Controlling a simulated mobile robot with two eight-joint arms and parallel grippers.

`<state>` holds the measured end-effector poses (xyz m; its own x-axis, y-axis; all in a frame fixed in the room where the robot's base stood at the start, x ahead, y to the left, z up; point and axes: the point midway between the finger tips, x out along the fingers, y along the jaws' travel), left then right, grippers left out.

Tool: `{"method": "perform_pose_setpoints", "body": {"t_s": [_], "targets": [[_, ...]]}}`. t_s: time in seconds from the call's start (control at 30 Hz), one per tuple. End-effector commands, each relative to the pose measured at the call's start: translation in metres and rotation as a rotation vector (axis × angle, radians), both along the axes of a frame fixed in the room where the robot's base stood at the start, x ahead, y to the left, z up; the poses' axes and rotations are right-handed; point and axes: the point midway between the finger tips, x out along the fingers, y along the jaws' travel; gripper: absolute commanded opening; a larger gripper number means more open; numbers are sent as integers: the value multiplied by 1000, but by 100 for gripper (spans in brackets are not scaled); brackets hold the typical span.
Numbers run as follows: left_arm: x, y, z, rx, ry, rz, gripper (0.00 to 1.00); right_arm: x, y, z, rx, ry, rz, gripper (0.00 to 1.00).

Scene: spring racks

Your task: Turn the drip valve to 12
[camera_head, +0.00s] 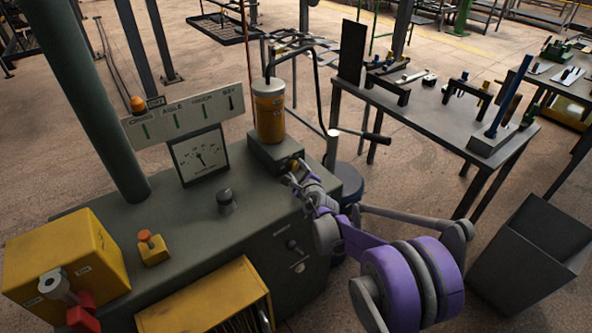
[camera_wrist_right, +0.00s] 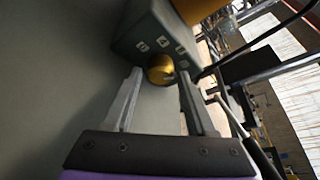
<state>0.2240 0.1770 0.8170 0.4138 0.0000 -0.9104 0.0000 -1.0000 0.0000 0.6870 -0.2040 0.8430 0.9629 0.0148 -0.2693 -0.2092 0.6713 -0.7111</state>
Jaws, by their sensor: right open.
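The drip valve shows as a round brass knob (camera_wrist_right: 160,67) on the face of a dark grey block (camera_wrist_right: 150,32) in the right wrist view. Small pale square labels sit on the block around it; their figures are too small to read surely. In the head view the knob (camera_head: 293,164) is at the block's front, below an amber and yellow cylinder (camera_head: 269,112). My right gripper (camera_wrist_right: 160,78) is open, with its fingertips on either side of the knob; I cannot tell whether they touch it. It also shows in the head view (camera_head: 298,176). My left gripper is not in view.
The block stands on a grey-green machine top (camera_head: 185,220). A dial gauge (camera_head: 200,158), a dark knob (camera_head: 226,200) and an orange button on a yellow box (camera_head: 152,248) are to the left. A tool table (camera_head: 425,110) and dark bin (camera_head: 530,262) stand right.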

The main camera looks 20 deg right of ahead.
Motion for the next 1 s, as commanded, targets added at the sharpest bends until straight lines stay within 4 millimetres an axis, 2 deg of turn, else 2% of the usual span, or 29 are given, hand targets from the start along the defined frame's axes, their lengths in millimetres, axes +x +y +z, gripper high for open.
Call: {"method": "perform_pose_setpoints", "body": {"t_s": [0.1,0.4,0.7,0.73,1.0], "targets": [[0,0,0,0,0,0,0,8,0,-2,0,0,0,57],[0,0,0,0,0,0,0,9,0,-3,0,0,0,57],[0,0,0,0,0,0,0,9,0,-3,0,0,0,3],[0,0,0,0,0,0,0,9,0,-3,0,0,0,0],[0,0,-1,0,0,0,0,9,0,-3,16,5,-1,0]]}}
